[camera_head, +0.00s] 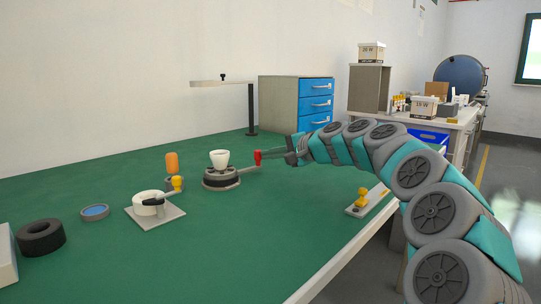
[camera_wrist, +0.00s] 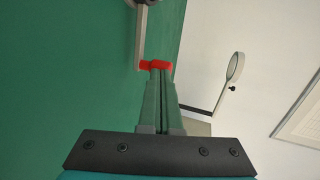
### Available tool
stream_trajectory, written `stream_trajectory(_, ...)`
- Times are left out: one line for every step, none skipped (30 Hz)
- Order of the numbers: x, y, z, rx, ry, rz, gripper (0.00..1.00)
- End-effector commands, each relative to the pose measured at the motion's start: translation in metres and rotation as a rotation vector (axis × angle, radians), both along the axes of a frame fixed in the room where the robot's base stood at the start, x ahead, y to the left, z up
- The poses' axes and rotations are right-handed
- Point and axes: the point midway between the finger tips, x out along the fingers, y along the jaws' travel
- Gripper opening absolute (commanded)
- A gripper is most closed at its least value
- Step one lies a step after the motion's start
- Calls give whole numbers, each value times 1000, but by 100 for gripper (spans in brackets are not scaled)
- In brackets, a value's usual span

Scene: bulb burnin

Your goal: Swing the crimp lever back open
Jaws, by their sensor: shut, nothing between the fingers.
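The crimp lever (camera_head: 248,169) is a grey arm with a red knob (camera_head: 257,157) at its end. It reaches out to the right from a dark round base (camera_head: 221,181) that carries a white cup-shaped piece (camera_head: 219,158). My gripper (camera_head: 288,158) is just right of the red knob, with its fingers shut and empty. In the wrist view the shut fingers (camera_wrist: 160,72) point at the red knob (camera_wrist: 155,65), which shows right at their tips. I cannot tell whether they touch it. The lever's grey arm (camera_wrist: 141,30) runs up from the knob there.
A black ring (camera_head: 40,238) and a blue disc (camera_head: 95,212) lie further left. A lamp stand (camera_head: 251,110) rises behind. The front middle of the green table is clear.

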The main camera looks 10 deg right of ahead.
Motion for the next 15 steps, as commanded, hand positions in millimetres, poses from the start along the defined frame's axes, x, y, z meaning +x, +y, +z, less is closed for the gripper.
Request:
stream_trajectory(1,0,1,1,-1,4,0)
stream_trajectory(2,0,1,1,-1,7,0)
stream_trajectory(4,0,1,1,0,15,0)
stream_trajectory(5,1,1,1,0,23,0)
stream_trajectory(6,1,1,1,2,31,0)
stream_trajectory(8,2,-1,1,5,44,0)
stream_trajectory(10,2,-1,0,4,52,0)
stream_trajectory(11,2,0,1,3,61,0)
stream_trajectory(13,3,1,1,2,75,0)
stream_trajectory(14,3,1,0,2,86,0)
stream_trajectory(16,4,1,1,2,96,0)
stream_trajectory(19,4,1,0,1,106,0)
stream_trajectory(21,5,1,0,2,111,0)
stream_trajectory(24,6,1,0,2,114,0)
stream_trajectory(27,7,1,-2,3,115,0)
